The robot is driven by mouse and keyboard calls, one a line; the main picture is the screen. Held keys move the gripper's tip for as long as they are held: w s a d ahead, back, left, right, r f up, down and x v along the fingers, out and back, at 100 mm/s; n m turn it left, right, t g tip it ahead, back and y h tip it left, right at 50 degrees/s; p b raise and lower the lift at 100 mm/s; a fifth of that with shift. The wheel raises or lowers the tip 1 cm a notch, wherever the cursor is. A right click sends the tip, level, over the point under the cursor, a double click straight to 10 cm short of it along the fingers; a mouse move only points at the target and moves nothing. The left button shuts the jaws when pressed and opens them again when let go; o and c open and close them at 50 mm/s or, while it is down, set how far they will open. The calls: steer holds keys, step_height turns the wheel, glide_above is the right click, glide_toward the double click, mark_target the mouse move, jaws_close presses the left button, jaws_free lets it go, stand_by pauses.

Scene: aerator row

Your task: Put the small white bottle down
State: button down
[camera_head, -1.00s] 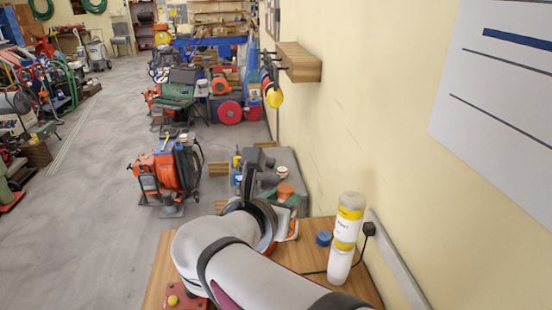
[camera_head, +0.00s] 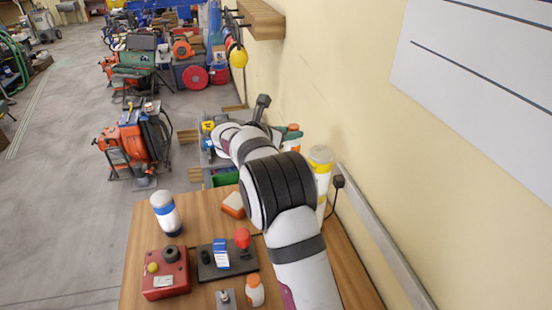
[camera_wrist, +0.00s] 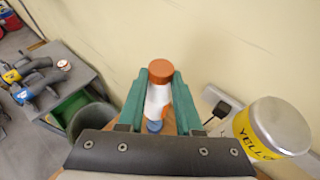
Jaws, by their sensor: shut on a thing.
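A small white bottle with an orange cap (camera_wrist: 158,98) is upright between the two green fingers of my gripper (camera_wrist: 158,96) in the wrist view. The fingers are shut on its sides. In the head view my gripper (camera_head: 291,140) is beyond the bend of my arm, close to the wall, and the held bottle's orange cap (camera_head: 293,127) shows there. The bottle's lower end is hard to make out, so I cannot tell its height above the wooden table (camera_head: 200,203). Another small white bottle with an orange cap (camera_head: 254,292) stands at the table's front.
A tall yellow-banded container (camera_head: 322,165) stands right of my gripper; it also shows in the wrist view (camera_wrist: 274,132). A plug (camera_head: 338,182) is on the wall. A blue-banded bottle (camera_head: 166,214), red box (camera_head: 166,273) and black tray (camera_head: 228,262) occupy the table's left.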

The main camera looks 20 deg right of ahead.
steer(key=shift+m+g+h, duration=0.5)
steer(key=shift+m, duration=0.1)
steer(key=d+f, duration=0.1)
steer(key=f, duration=0.1)
steer(key=w+d+f, duration=0.1)
steer(key=f, duration=0.3)
steer(key=shift+w+d+f, duration=0.2)
steer(key=shift+d+f, duration=0.2)
step_height(320, 180, down, 9)
steer(key=shift+r, duration=0.1)
steer(key=c, duration=0.6)
jaws_free()
